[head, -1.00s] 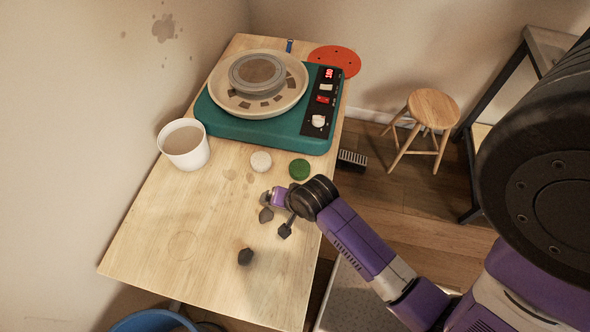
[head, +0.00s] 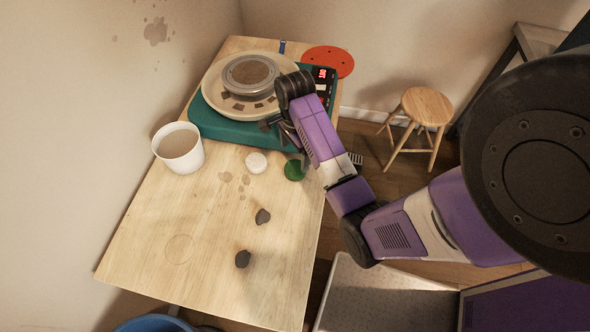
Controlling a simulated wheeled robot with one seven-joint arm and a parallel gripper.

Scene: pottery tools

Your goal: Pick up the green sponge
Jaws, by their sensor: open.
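The green sponge (head: 293,171) is a small round green disc on the wooden table, near its right edge and just in front of the teal pottery wheel. Part of its right side is hidden by my arm. My gripper (head: 284,141) is above and slightly behind the sponge, in front of the wheel's edge. The gripper is open, with nothing seen between its dark fingers, though my arm partly covers them.
A white round sponge (head: 256,162) lies just left of the green one. The teal pottery wheel (head: 225,127) stands behind. A white bucket (head: 180,147) is at left. Dark lumps (head: 262,216) lie on the table (head: 205,245), whose front left is clear.

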